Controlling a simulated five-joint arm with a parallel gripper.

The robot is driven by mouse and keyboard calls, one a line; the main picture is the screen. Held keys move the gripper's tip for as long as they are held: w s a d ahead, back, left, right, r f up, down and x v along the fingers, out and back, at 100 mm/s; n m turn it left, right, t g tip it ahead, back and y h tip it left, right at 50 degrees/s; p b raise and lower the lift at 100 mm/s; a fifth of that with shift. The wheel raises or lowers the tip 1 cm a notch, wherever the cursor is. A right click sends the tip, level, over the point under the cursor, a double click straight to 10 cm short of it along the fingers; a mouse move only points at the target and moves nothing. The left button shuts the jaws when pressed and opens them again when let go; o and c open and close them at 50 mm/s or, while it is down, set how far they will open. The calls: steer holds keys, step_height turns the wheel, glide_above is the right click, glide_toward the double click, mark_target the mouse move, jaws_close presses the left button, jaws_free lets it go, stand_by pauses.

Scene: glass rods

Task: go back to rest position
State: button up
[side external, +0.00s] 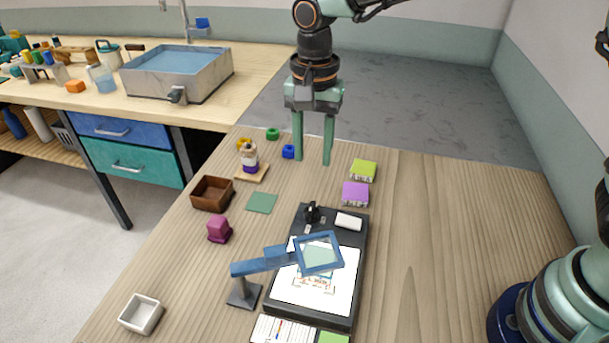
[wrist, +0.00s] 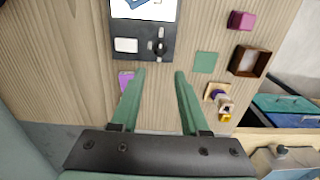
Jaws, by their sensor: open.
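My gripper (side external: 313,163) hangs above the far part of the wooden table in the side view, its two green fingers pointing down and apart. In the wrist view the gripper (wrist: 159,72) is also open, with nothing between its fingers. Below it on the table, a black device with a white lit panel (side external: 335,284) lies in the middle, with a blue-framed magnifier (side external: 319,254) on a stand over it. No glass rods can be made out.
A purple block (side external: 355,194) and a lime green block (side external: 363,170) sit right of the fingers. A brown box (side external: 212,193), a magenta object (side external: 219,229) and a white dish (side external: 141,314) stand at left. A small stacked figure (side external: 249,161) stands on a wooden base.

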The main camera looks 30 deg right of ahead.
steer(key=s+d+r+n+t, duration=0.2)
steer(key=s+d+n, duration=0.1)
steer(key=d, duration=0.3)
steer(key=s+d+r+n+t, duration=0.1)
steer(key=s+d+r+n, duration=0.2)
steer(key=s+d, duration=0.2)
steer(key=s+d+r+n+t, duration=0.2)
steer(key=s+d+n, duration=0.1)
steer(key=d, duration=0.5)
steer(key=shift+s+d+r+t, duration=0.25)
steer(key=shift+s+r+t, duration=0.05)
steer(key=shift+s, duration=0.25)
